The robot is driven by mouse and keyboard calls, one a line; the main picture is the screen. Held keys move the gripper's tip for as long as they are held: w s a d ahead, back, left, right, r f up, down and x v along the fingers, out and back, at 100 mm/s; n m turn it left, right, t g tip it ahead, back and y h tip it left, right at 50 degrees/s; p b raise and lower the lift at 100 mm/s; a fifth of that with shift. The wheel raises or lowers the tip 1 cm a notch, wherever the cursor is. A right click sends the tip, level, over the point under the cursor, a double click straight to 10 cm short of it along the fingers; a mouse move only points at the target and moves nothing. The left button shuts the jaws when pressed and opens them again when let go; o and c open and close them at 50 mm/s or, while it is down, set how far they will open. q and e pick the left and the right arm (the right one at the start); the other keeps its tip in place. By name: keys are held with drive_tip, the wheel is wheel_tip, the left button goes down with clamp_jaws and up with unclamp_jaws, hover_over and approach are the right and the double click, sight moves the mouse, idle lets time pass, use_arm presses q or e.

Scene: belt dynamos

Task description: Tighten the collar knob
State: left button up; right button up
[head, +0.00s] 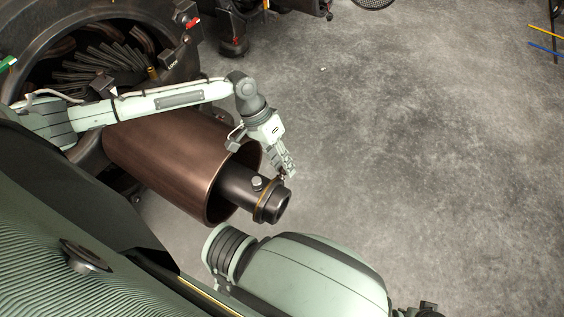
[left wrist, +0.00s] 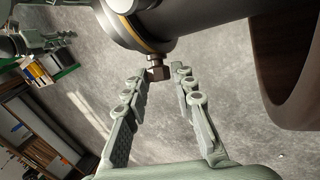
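The collar (head: 271,203) is a dark ring with a thin brass band near the end of a dark shaft; it also shows at the top of the left wrist view (left wrist: 128,20). The collar knob (left wrist: 158,70) is a small brownish hex-headed piece sticking out from the collar beside the band. In the head view it is mostly hidden by the fingertips. My left gripper (head: 289,174) is beside the collar. In the left wrist view its fingers (left wrist: 160,76) are open, one on each side of the knob, with gaps visible.
A large copper-brown cylinder (head: 165,160) surrounds the shaft. A round grey bolt (head: 257,184) stands on the shaft close to the collar. A big round machine housing (head: 40,40) with metal bars is at upper left.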

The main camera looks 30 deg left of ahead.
use_arm(q)
drive_tip(key=shift+o, duration=1.3)
drive_tip(key=shift+s, duration=0.1)
drive_tip(key=v, duration=1.2)
drive_tip(key=shift+f, duration=0.1)
